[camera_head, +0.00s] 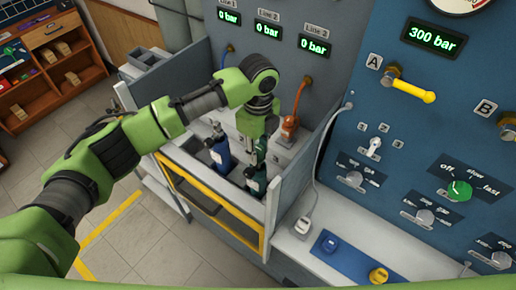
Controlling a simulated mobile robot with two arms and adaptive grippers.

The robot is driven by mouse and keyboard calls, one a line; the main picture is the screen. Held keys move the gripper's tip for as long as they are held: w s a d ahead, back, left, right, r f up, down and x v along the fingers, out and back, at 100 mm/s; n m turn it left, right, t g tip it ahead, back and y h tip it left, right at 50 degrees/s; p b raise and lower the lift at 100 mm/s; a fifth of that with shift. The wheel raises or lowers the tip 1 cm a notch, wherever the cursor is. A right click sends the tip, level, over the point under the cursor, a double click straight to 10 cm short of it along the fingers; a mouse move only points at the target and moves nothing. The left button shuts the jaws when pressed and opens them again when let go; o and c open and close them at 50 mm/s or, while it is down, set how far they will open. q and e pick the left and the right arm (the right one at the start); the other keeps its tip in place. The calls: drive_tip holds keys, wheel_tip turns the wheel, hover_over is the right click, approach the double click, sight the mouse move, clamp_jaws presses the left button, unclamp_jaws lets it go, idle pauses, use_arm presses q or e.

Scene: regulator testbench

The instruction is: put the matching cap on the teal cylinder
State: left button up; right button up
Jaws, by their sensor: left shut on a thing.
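The teal cylinder (257,182) stands in the bench bay, its upper part under my left gripper. My left gripper (257,138) points down right above it. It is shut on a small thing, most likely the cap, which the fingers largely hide. I cannot tell whether that thing touches the cylinder's top. A blue cap (330,243) and a yellow cap (378,275) sit at the two ends of a blue mat, with a bare gap between them. My right gripper is not in view.
A blue cylinder (220,152) stands left of the teal one, and an orange-topped cylinder (289,128) stands behind right. The bay has side walls and a yellow-framed front (215,207). A blue panel (430,125) with knobs and a yellow-handled valve rises on the right.

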use_arm(q)
drive_tip(key=o, duration=1.2)
drive_tip(key=shift+c, duration=0.2)
wheel_tip(320, 180, up, 12)
